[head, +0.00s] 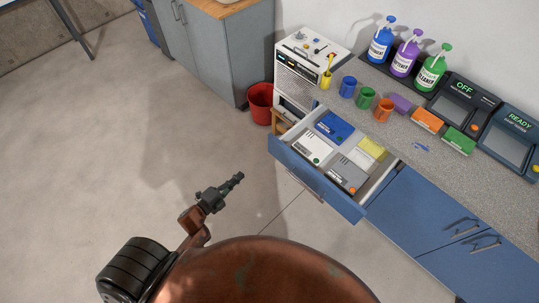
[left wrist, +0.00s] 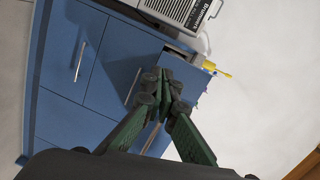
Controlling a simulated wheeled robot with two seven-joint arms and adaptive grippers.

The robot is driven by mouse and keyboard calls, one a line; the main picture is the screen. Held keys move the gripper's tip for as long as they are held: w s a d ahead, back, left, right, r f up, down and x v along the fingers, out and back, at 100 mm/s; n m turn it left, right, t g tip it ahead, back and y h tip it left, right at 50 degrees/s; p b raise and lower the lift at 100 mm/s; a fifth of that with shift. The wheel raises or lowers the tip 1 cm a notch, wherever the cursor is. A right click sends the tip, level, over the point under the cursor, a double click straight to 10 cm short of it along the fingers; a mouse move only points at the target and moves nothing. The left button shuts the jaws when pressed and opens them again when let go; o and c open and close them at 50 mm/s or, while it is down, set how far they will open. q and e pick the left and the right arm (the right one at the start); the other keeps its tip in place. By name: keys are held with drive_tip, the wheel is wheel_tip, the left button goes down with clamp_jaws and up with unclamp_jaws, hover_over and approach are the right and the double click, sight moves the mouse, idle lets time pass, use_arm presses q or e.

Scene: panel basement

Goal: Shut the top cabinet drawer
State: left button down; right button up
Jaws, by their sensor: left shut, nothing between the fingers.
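The blue top cabinet drawer (head: 347,208) stands pulled out from under the grey counter in the head view, with its handle (head: 305,184) on its front. Inside it lie a blue box (head: 333,127), a white box (head: 314,147), a grey box (head: 345,173) and a yellow one (head: 371,148). My left gripper (head: 239,177) is shut and empty, to the left of the drawer front and apart from it in the head view. In the left wrist view its fingertips (left wrist: 165,85) meet in front of the blue cabinet (left wrist: 80,100). My right gripper is not in view.
A white machine (head: 305,60) and a red bucket (head: 261,104) are beyond the drawer. The floor (head: 120,150) to the left is clear.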

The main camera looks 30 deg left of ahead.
sight(272, 147)
use_arm(q)
wheel_tip(272, 147, up, 6)
drive_tip(key=w+d+f+m+t+h, duration=0.1)
drive_tip(key=d+m+h, duration=0.1)
drive_tip(key=m, duration=0.1)
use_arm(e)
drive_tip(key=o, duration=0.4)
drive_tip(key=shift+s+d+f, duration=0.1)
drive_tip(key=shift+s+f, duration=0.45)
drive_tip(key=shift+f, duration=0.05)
use_arm(q)
drive_tip(key=b+x, duration=0.1)
drive_tip(key=x, duration=1.2)
drive_tip(key=shift+w+d+r, duration=0.1)
drive_tip(key=shift+w, duration=0.2)
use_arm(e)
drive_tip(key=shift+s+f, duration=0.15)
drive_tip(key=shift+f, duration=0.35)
use_arm(q)
drive_tip(key=shift+w+d, duration=0.1)
